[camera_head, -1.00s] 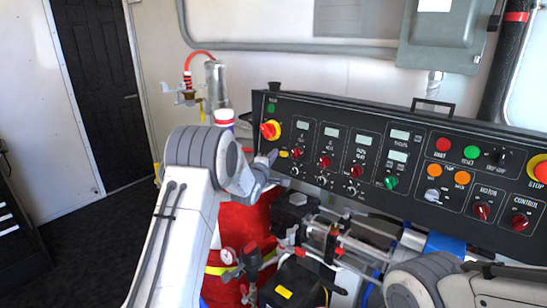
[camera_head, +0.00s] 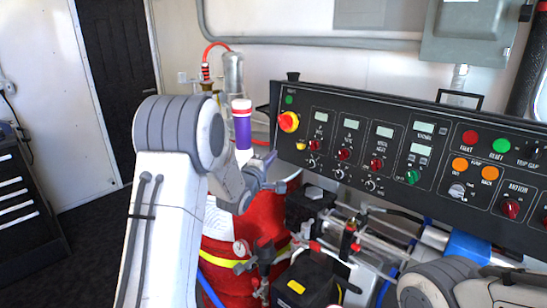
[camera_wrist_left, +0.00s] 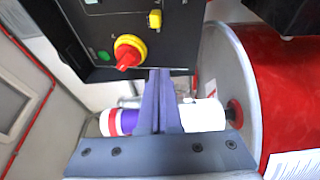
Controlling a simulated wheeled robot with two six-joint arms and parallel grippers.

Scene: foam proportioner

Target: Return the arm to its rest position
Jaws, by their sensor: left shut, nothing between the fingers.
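My left arm comes in from the left in the head view, bent at a large grey joint. My left gripper (camera_head: 270,160) is shut and empty, beside the left end of the black control panel (camera_head: 375,150). In the left wrist view its two fingers (camera_wrist_left: 161,100) are together, with the panel's red and yellow knob (camera_wrist_left: 128,52) beyond them. A white and purple cylinder (camera_head: 242,128) shows behind the arm; the fingers partly cover it in the wrist view. Part of my right arm shows at the lower right; its gripper is out of view.
A red tank (camera_head: 235,250) with a yellow band stands below the panel. Valves, pipes and a black box (camera_head: 303,284) crowd the space beside it. A black drawer cabinet (camera_head: 25,205) stands at the left. The dark floor (camera_head: 95,245) between is clear.

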